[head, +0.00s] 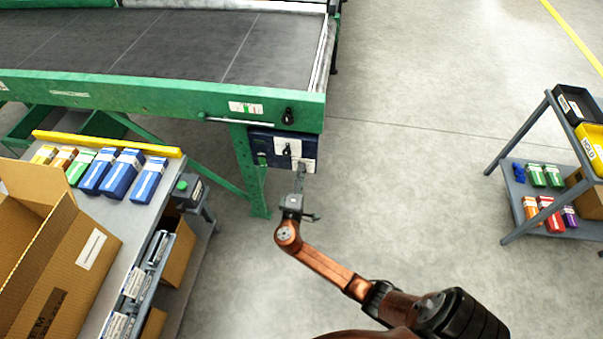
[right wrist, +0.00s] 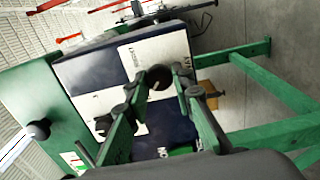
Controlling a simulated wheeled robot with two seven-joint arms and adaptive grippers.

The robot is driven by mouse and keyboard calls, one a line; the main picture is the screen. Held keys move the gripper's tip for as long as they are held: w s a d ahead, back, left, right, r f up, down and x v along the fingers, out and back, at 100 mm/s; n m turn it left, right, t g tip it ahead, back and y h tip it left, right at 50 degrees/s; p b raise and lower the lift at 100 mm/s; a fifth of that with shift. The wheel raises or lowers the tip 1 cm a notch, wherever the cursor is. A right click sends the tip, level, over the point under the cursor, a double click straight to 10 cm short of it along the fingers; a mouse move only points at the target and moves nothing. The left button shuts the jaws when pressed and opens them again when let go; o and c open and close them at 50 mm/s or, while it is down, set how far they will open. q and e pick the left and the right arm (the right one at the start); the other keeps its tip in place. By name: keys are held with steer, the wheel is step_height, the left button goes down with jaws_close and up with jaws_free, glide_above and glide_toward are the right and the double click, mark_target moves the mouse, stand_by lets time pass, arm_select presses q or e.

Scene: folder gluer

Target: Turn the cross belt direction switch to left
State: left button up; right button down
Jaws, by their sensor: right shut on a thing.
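A dark blue control box (head: 269,139) hangs under the green conveyor beam in the head view. In the right wrist view the box (right wrist: 90,68) has a white plate (right wrist: 133,58) with a black knob (right wrist: 159,76), which looks like the direction switch. My right gripper (head: 301,168) reaches the lower right of the box. In the right wrist view its two fingers (right wrist: 157,80) are closed on that knob, one on each side. The plate's lettering is too small to read, so the knob's setting cannot be told. My left gripper is not in view.
A second black knob (head: 286,151) sits close beside on the box, and another black knob (head: 288,116) is on the beam. A packing bench (head: 136,222) with a cardboard carton (head: 70,250) stands left. A grey cart (head: 520,192) is far right; the floor between is clear.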

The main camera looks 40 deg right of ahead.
steer(key=shift+f, duration=0.1)
stand_by(0.3)
steer(key=c, duration=1.7)
jaws_free()
steer(key=v, duration=1.2)
